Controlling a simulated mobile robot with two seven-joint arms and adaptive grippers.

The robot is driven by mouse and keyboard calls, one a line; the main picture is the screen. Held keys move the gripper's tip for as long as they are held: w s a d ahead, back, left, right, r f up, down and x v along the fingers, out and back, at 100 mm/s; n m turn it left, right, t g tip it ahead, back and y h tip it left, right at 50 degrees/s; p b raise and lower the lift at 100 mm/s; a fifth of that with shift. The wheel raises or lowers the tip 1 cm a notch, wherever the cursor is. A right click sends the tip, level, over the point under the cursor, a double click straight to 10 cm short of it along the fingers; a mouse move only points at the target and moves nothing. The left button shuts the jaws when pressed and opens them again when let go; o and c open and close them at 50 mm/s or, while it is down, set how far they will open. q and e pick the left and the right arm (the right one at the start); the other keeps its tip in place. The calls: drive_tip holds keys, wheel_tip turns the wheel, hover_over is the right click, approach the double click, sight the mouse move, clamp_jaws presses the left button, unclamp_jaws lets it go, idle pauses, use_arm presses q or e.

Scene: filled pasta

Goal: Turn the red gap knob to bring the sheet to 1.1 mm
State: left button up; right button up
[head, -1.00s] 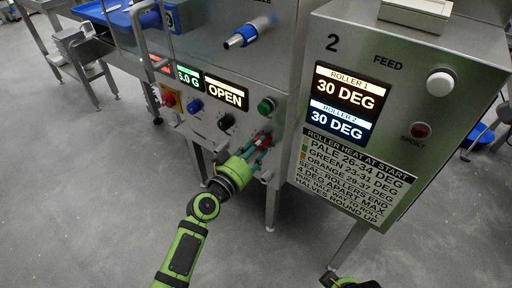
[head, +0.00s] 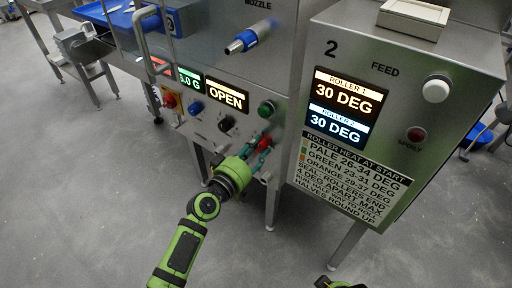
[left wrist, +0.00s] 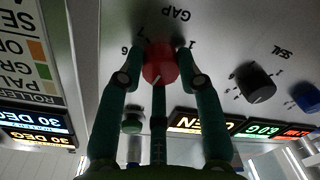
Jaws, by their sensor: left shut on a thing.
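The red gap knob (left wrist: 160,63) sits on the steel panel under the word GAP, with a pale pointer line on its face. In the left wrist view, numbers stand to both sides of it, partly hidden by the fingers. My left gripper (left wrist: 160,72) is shut on the knob, one teal finger on each side. In the head view my left gripper (head: 262,148) is at the lower part of the panel, largely covering the red knob (head: 265,141). No sheet thickness readout is legible.
A green button (head: 267,108), a black knob (head: 227,123), a blue knob (head: 196,108) and a red-and-yellow switch (head: 170,100) are close by on the panel. A display reads OPEN (head: 225,95). The feed box (head: 400,110) juts out at right. Open floor lies in front.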

use_arm(q)
drive_tip(key=shift+s+d+f+n+g, duration=0.2)
drive_tip(key=shift+f+n+g, duration=0.15)
drive_tip(key=shift+n, duration=0.65)
drive_tip(key=o, duration=1.1)
drive_tip(key=shift+o, duration=0.2)
drive_tip(key=shift+r, duration=0.1)
drive_tip(key=shift+a+r, duration=0.1)
drive_tip(key=v, duration=1.1)
drive_tip(key=shift+s+a, duration=0.25)
drive_tip(key=shift+s, duration=0.1)
